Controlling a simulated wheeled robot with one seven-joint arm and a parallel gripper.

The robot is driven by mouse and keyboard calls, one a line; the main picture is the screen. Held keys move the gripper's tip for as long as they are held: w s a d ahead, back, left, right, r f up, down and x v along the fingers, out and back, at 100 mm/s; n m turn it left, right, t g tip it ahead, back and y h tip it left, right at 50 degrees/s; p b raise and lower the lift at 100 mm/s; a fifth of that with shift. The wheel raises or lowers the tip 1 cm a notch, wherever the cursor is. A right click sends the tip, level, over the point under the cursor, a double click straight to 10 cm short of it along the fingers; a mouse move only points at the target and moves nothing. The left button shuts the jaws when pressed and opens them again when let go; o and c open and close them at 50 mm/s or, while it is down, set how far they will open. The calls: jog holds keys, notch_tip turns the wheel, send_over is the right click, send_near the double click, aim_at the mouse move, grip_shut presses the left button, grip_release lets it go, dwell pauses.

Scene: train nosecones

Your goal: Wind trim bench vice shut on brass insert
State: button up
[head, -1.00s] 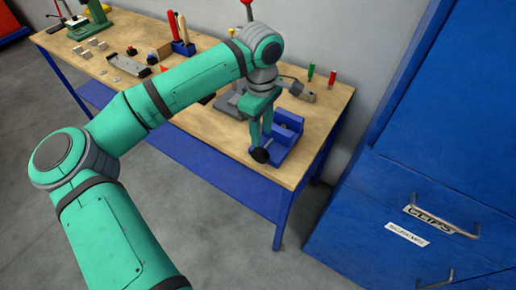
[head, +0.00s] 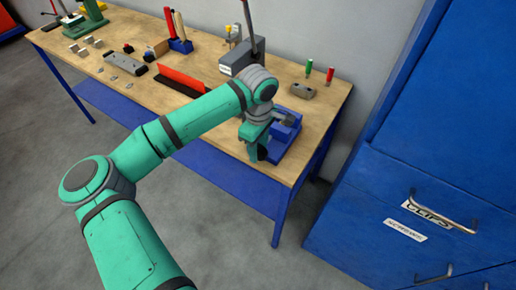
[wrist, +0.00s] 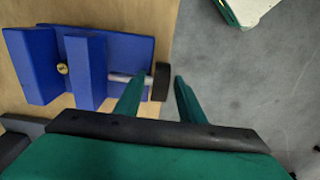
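The blue bench vice (head: 289,133) stands at the bench's front right corner. In the wrist view its two blue jaws (wrist: 86,72) show, with the round brass insert (wrist: 62,68) in the narrow gap between them; I cannot tell if both jaws touch it. A grey screw (wrist: 120,77) runs from the vice to a black knob (wrist: 161,81). My gripper (wrist: 158,77) is open, its green fingertips on either side of the knob, with gaps visible.
A grey block (head: 302,91) with holes and a grey machine with a lever (head: 242,65) stand behind the vice. A blue cabinet (head: 430,150) stands at the right. Open floor lies before the bench.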

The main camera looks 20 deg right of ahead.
jog(key=c, duration=0.9)
grip_shut()
jog(key=shift+s, duration=0.1)
jog(key=shift+d, duration=0.1)
jog(key=t+y, duration=0.2)
jog(key=t, duration=0.1)
jog(key=shift+s+d, duration=0.15)
jog(key=shift+s, duration=0.15)
jog(key=t+y, duration=0.3)
jog(key=shift+s+d+f+t, duration=0.15)
jog(key=shift+d+f+t, duration=0.1)
jog(key=shift+t, duration=0.15)
jog(key=t+y, duration=0.3)
jog(key=shift+s+f, duration=0.1)
jog(key=shift+f, duration=0.15)
jog(key=shift+a+f+t+y, duration=0.1)
jog(key=shift+f+t+y, duration=0.1)
jog(key=shift+t+y, duration=0.7)
